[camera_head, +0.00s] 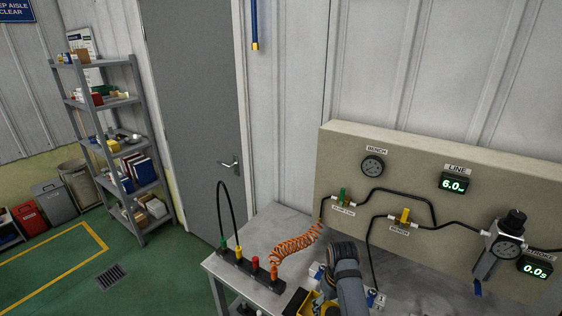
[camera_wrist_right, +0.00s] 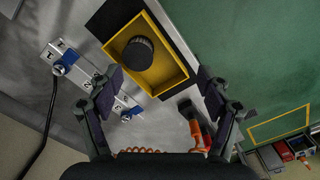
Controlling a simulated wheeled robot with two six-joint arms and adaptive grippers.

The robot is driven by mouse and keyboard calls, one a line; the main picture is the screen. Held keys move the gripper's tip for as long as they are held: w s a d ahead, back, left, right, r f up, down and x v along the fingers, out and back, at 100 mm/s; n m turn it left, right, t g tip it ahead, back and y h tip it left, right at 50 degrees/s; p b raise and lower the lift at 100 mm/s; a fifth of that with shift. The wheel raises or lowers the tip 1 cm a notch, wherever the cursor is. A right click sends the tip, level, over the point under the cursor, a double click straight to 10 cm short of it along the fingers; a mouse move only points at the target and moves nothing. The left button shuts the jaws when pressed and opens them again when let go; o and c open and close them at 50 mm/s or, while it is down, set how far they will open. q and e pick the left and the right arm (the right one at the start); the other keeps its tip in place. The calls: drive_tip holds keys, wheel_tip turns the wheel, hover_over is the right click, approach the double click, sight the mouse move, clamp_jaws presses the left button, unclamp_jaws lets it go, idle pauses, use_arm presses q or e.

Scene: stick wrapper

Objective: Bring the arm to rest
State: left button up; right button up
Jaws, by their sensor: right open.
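My right arm (camera_head: 347,278) reaches over the bench at the bottom of the head view; its jaws are hard to make out there. In the right wrist view my right gripper (camera_wrist_right: 159,84) has its fingers wide apart with nothing held between them. Ahead of the fingers is a yellow-rimmed tray (camera_wrist_right: 179,72) with a dark round ribbed piece (camera_wrist_right: 137,53) in it. The tray partly shows beside my arm in the head view (camera_head: 309,305). My left gripper is in neither view.
The grey bench (camera_head: 246,283) carries a strip with coloured plugs (camera_head: 255,265) and an orange coiled hose (camera_head: 297,243). Blue-knobbed fittings (camera_wrist_right: 62,66) stand left of the tray. A panel (camera_head: 428,165) with gauges, valves and hoses rises behind. A shelf (camera_head: 113,145) stands far left.

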drive_tip(key=s+d+f+m+t, duration=0.1)
drive_tip(key=s+d+f+m, duration=0.15)
drive_tip(key=s+d, duration=0.5)
drive_tip(key=s+d+r+t, duration=0.1)
drive_tip(key=s+r+t, duration=0.35)
drive_tip(key=s, duration=0.85)
wheel_tip(320, 180, down, 35)
drive_tip(key=s+d+g+b, duration=0.3)
drive_tip(key=b, duration=0.5)
use_arm(q)
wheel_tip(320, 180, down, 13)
drive_tip(key=b, duration=0.5)
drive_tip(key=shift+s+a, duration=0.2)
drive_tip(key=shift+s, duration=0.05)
use_arm(e)
drive_tip(key=s+f+g, duration=0.1)
drive_tip(key=s+f, duration=1.6)
drive_tip(key=f, duration=0.2)
drive_tip(key=shift+s+d+f+h, duration=0.3)
drive_tip(key=shift+d+f+h, duration=0.1)
